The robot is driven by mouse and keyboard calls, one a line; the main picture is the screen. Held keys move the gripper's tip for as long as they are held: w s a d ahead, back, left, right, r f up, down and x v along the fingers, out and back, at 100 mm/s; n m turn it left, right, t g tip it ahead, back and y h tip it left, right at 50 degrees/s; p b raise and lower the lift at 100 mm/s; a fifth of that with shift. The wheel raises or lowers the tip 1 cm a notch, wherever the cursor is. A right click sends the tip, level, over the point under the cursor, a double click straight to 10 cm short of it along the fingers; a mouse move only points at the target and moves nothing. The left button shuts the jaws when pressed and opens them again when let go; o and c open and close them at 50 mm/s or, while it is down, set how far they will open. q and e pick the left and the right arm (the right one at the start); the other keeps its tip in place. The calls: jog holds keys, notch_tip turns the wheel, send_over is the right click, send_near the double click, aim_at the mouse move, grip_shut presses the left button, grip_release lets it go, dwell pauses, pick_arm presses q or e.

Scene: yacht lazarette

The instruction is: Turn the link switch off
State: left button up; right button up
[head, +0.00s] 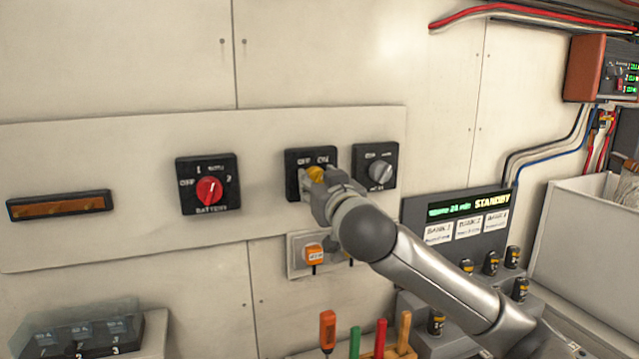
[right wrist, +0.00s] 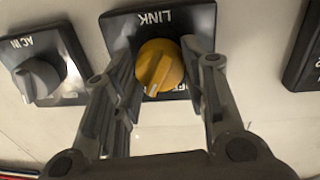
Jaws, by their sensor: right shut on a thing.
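The link switch is a black square plate (head: 296,157) with a yellow knob (head: 316,173) and OFF and ON printed along its top. In the right wrist view, the plate (right wrist: 193,20) appears upside down with LINK on it. The yellow knob (right wrist: 160,66) carries a pale mark pointing down and slightly left there; which label it meets is unclear. My right gripper (head: 316,181) is shut on the yellow knob. Its fingers stand on either side of the knob in the right wrist view (right wrist: 163,72) and hide part of the plate. My left gripper is not in view.
The AC IN switch (head: 377,166) sits close on the right, the red BATTERY switch (head: 208,185) farther left. Below are an orange plug (head: 314,254), a screwdriver (head: 328,328) and other upright handles. A STANDBY display panel (head: 457,222) stands to the right.

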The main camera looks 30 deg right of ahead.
jog(key=shift+n, duration=0.3)
jog(key=n+p, duration=0.3)
jog(key=n, duration=0.8)
jog(key=shift+n+t+p, duration=0.3)
jog(key=shift+p, duration=0.1)
jog(key=shift+f+y, duration=0.1)
jog(key=shift+y, duration=0.3)
jog(key=o, duration=1)
